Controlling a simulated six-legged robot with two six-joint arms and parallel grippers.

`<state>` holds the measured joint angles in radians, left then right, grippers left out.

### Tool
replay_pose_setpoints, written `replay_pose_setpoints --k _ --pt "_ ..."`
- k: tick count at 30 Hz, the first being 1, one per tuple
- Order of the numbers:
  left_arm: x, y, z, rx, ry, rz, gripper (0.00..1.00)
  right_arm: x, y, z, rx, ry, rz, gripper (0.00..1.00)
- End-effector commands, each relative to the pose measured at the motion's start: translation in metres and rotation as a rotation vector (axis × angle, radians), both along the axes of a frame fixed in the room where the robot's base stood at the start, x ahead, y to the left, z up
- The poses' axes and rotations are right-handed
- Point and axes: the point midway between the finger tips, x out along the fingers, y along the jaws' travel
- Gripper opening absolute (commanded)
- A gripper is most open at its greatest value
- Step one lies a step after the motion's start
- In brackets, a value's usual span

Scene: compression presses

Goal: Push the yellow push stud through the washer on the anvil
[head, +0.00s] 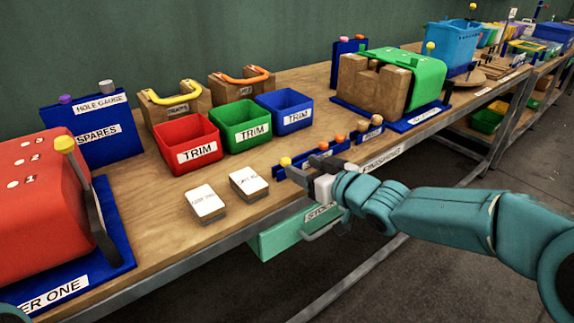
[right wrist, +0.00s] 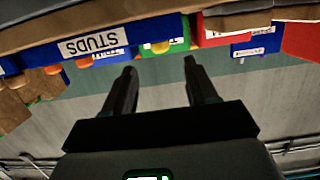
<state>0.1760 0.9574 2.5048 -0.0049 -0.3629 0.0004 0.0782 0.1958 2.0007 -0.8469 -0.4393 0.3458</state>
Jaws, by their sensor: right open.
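A yellow stud (head: 285,162) stands at the left end of a blue stud rack (head: 343,155), with orange studs further right. In the right wrist view the yellow stud (right wrist: 160,47) appears ahead, between the two fingertips. My right gripper (head: 302,164) is open and empty at the front of the rack, close to the yellow stud; I cannot tell whether it touches. It also shows in the right wrist view (right wrist: 160,66). I cannot make out the washer or the anvil. My left gripper is not in view.
A red press (head: 40,205) with a yellow-knobbed lever stands at left on a blue base. Red (head: 188,145), green (head: 240,126) and blue (head: 286,110) TRIM bins stand behind. Two labelled blocks (head: 248,184) lie nearby. A green press (head: 400,70) stands beyond the rack.

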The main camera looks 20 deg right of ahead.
Motion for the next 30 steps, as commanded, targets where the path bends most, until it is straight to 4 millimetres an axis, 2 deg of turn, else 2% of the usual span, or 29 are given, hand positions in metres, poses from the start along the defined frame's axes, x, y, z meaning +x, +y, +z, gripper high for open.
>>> replay_pose_setpoints --k 9,18,19,21,24,30 --pt "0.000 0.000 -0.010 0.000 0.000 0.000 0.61 0.041 0.015 -0.013 -0.001 0.001 -0.001 0.57" --pt "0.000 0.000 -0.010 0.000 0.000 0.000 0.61 0.048 0.015 -0.013 0.001 0.000 -0.002 0.57" --pt "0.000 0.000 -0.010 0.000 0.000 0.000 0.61 0.048 0.015 -0.013 0.001 0.000 -0.002 0.51" --pt "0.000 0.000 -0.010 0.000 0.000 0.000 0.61 0.048 0.015 -0.013 0.001 0.000 -0.002 0.28" --pt "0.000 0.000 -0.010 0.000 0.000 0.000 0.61 0.047 0.015 -0.013 0.000 0.000 -0.002 0.00" --pt "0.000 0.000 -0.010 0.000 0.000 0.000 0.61 0.047 0.015 -0.013 0.000 0.000 -0.002 0.00"
